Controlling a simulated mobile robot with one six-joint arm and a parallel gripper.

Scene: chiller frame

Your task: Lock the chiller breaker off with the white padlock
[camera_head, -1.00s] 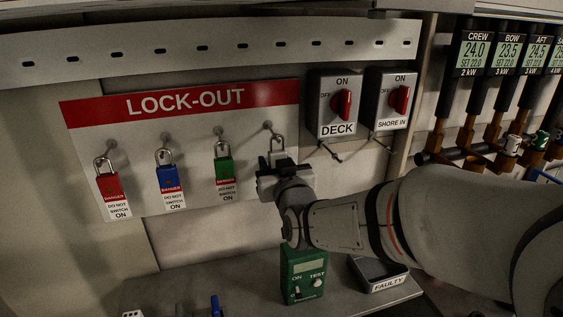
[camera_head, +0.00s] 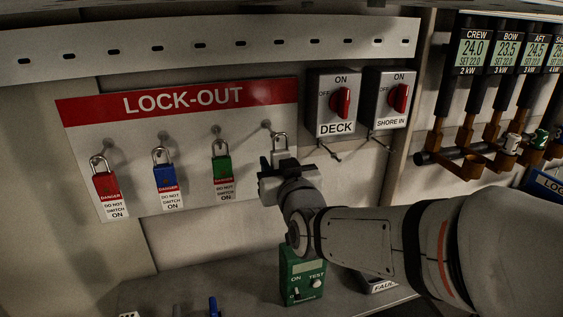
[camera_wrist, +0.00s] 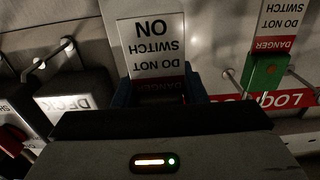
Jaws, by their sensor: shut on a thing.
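My gripper (camera_head: 284,170) is shut on the white padlock (camera_head: 281,143) at the right end of the LOCK-OUT board (camera_head: 75,125). The padlock's shackle shows above my fingers, close beside its peg; I cannot tell whether it is clear of the peg. My fingers hide most of the padlock's body. In the wrist view its danger tag (camera_wrist: 156,45) appears upside down beyond my gripper (camera_wrist: 158,90). No breaker labelled chiller is in view. The DECK switch (camera_head: 333,104) and SHORE IN switch (camera_head: 390,98) have red knobs standing roughly upright, towards ON.
Red (camera_head: 106,184), blue (camera_head: 164,177) and green (camera_head: 222,169) padlocks hang left of my gripper. A green tester (camera_head: 302,272) and a partly hidden FAULTY tray (camera_head: 382,287) stand on the shelf below. Pipes and displays (camera_head: 472,50) are at the right.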

